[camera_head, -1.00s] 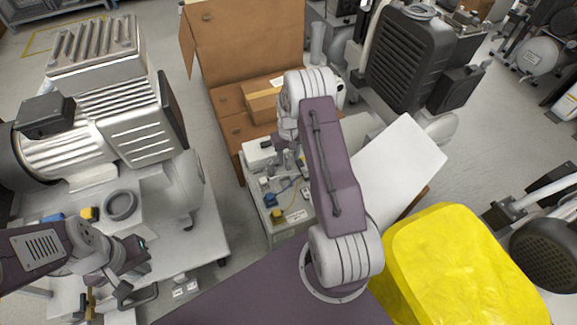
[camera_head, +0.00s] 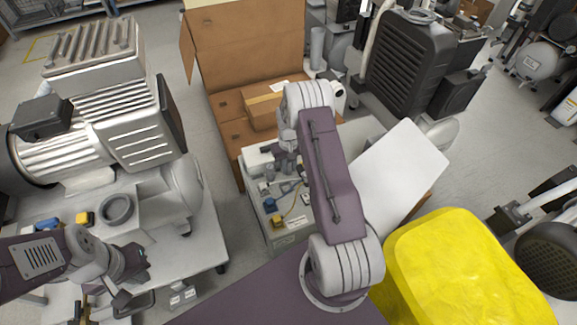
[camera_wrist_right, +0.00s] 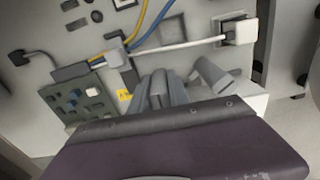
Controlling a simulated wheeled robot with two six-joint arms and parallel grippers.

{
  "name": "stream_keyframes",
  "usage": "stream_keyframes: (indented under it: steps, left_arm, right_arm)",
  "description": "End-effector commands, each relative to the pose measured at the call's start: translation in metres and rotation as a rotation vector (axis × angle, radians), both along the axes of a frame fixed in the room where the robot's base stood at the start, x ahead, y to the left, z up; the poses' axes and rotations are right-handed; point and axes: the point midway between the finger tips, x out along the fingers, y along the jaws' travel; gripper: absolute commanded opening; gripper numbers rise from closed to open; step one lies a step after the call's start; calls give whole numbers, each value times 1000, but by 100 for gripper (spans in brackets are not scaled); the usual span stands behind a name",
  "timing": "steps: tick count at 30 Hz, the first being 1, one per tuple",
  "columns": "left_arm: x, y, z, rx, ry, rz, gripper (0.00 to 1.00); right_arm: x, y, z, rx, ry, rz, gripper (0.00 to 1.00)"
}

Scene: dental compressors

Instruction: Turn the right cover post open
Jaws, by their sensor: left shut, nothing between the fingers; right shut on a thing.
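The grey panel (camera_head: 262,222) of a box-like unit, with plugs and cables, lies below the right wrist in the head view. In the right wrist view its face (camera_wrist_right: 40,20) carries yellow, blue and white cables. My right gripper (camera_wrist_right: 160,88) is shut on a grey piece there, apparently the right cover post, mostly hidden between the fingers. A separate grey cylindrical post (camera_wrist_right: 215,75) stands tilted beside the fingers. In the head view the right gripper (camera_head: 288,145) is partly hidden by its own wrist. My left gripper (camera_head: 135,278) is shut and empty, away from the panel.
An open cardboard box (camera_head: 240,50) stands behind the panel. A white sheet (camera_head: 402,175) leans to its right, with a yellow bag (camera_head: 460,270) in front. A large compressor (camera_head: 110,110) on a bench is at left. Floor shows between bench and panel.

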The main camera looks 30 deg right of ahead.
Motion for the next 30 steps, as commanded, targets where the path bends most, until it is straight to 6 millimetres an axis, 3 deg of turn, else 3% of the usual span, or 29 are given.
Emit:
stream_keyframes:
  steps: [15,30]
  left_arm:
    - [0,0,41,0,0,0,0]
    - [0,0,62,0,0,0,0]
  right_arm:
    - [0,1,4,0,1,-386,0]
    - [1,1,2,0,0,-789,0]
